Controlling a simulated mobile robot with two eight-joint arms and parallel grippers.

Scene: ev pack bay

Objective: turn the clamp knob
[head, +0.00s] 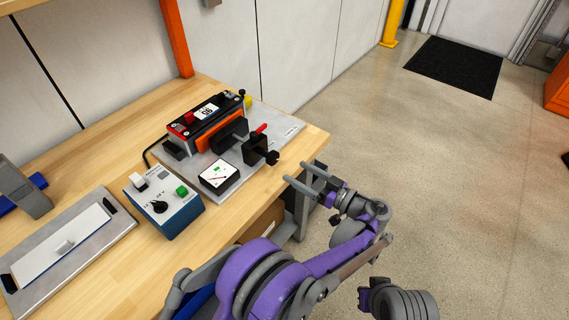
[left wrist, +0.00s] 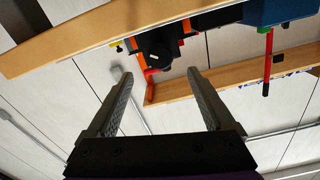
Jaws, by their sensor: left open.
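The clamp (head: 255,149) is a black block with a red lever (head: 261,128) on the grey plate near the bench's right edge. Its black clamp knob (head: 272,158) sticks out toward the bench edge. In the left wrist view the dark clamp knob (left wrist: 160,48) shows ahead, near the top, with red parts beside it. My left gripper (head: 295,172) is open and empty, just off the bench edge. Its fingertips point at the knob and stay apart from it. In the left wrist view the left gripper (left wrist: 157,72) has its fingers spread below the knob.
A black battery module (head: 207,113) with an orange side stands behind the clamp. A square gauge (head: 218,174) and a blue control box (head: 165,205) stand to its left. A grey tray (head: 110,250) lies at far left. The floor right of the bench is clear.

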